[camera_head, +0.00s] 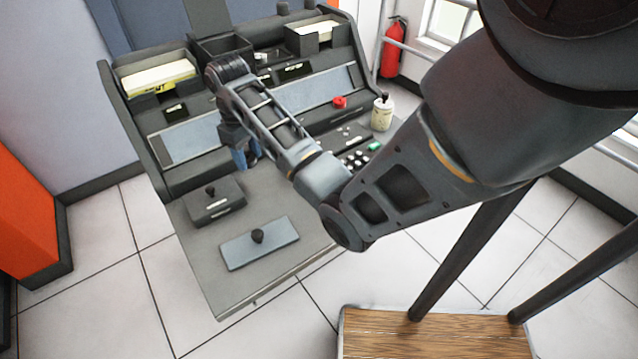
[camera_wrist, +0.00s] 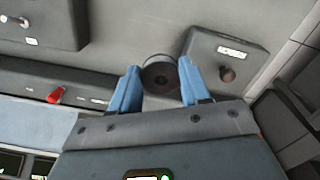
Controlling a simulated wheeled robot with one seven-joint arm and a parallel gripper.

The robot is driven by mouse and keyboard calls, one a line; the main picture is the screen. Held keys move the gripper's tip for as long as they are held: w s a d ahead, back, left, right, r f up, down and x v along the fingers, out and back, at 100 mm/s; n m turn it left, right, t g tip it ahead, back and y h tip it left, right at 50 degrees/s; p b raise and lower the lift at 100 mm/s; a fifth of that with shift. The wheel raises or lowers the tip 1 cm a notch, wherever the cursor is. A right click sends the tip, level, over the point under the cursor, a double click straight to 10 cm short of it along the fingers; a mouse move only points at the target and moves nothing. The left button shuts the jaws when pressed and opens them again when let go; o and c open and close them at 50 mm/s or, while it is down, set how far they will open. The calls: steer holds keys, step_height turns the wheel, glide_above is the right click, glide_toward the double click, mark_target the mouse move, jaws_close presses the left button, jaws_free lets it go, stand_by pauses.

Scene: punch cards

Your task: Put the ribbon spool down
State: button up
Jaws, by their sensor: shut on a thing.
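The ribbon spool (camera_wrist: 160,78) is a dark round reel with a reddish-brown centre. In the wrist view it sits between the two blue fingertips of my gripper (camera_wrist: 157,84), which is shut on it. In the head view my gripper (camera_head: 244,153) points down over the grey desk (camera_head: 290,205), near its back panel. The spool cannot be made out there. How high it is above the desk top, or whether it touches it, I cannot tell.
A dark box with a knob (camera_head: 214,206) and a flat plate with a knob (camera_head: 262,250) lie on the front left of the desk. A white jar (camera_head: 381,117) and a red button (camera_head: 340,102) are at the right. Card trays (camera_head: 157,76) line the back.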

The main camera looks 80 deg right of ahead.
steer(key=s+d+r+m, duration=0.1)
steer(key=s+d+r, duration=0.1)
steer(key=s+d, duration=0.6)
steer(key=b, duration=0.1)
glide_above(254, 184)
steer(key=shift+m, duration=0.3)
step_height(254, 184, down, 7)
steer(key=shift+s+f, duration=0.1)
steer(key=shift+f, duration=2.1)
steer(key=shift+f, duration=0.1)
steer(key=o, duration=1)
